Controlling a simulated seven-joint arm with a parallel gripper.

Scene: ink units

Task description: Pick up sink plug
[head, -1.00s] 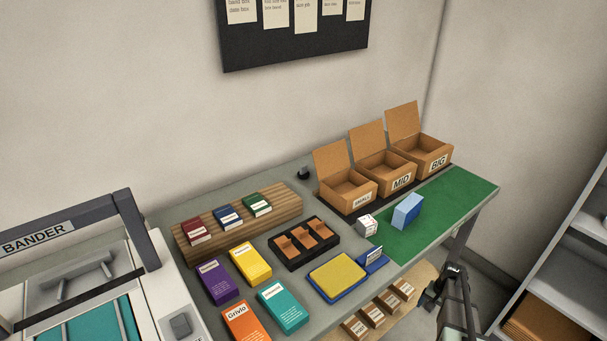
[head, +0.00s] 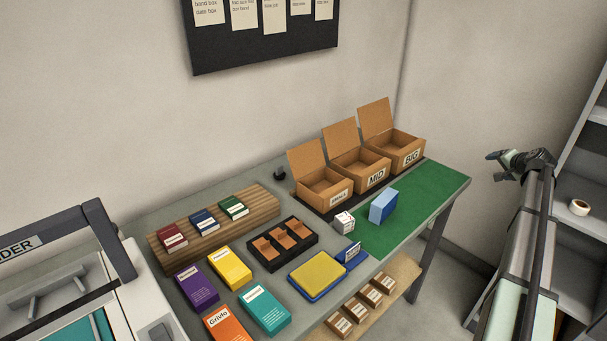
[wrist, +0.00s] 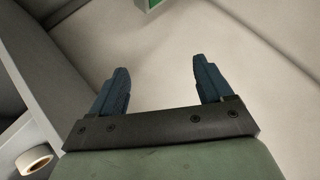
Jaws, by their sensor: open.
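I see nothing that is clearly a sink plug. A small dark object (head: 280,174) stands at the back of the table, left of the open cardboard boxes; it is too small to tell what it is. My gripper (head: 497,157) is raised to the right of the table, well apart from that object. In the wrist view my gripper (wrist: 160,70) has its two dark fingers wide apart, with nothing between them.
Open boxes SMALL (head: 331,199), MID (head: 374,182) and BIG (head: 412,160) line the table's back right. A blue block (head: 383,206) stands on the green mat (head: 425,205). A tape roll (head: 579,207) lies on the right shelf. Free air surrounds my gripper.

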